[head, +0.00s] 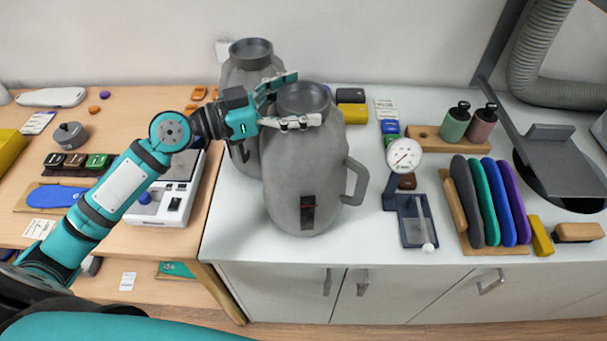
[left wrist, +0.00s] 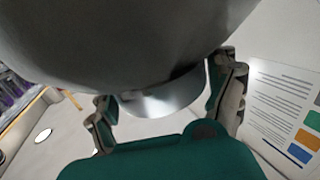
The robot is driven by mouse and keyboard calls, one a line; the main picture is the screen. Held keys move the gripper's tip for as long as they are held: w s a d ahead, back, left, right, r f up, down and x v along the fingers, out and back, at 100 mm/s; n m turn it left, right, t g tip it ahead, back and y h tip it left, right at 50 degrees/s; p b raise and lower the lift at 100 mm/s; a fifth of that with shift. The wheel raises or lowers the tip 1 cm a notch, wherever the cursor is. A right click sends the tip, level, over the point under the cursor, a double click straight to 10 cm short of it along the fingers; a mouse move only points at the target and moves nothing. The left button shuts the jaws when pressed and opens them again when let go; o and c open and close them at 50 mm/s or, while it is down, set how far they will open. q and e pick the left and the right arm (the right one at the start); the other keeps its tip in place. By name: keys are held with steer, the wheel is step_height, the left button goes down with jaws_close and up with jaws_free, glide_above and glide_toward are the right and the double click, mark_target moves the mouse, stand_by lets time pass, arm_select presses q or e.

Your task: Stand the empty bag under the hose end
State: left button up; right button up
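Two grey bags with dark ring necks and side handles stand on the white counter. The front bag (head: 305,180) has a dark window with a red mark low on its side. The rear bag (head: 241,75) is partly hidden behind it and my arm. My left gripper (head: 306,98) has one finger on each side of the front bag's neck and looks closed on it. The neck also shows between the fingers in the left wrist view (left wrist: 160,101). The bag is upright; I cannot tell whether its base touches the counter. The ribbed hose (head: 535,50) is at upper right; its end is not clearly visible. My right gripper is not visible.
A dial gauge (head: 404,156) on a stand is right of the front bag. A rack of coloured insoles (head: 485,200), two bottles on a wooden tray (head: 425,137) and a grey press-like plate (head: 560,170) stand further right. A wooden table (head: 110,237) adjoins left.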

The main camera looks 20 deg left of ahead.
arm_select(q)
steer(key=c, duration=1)
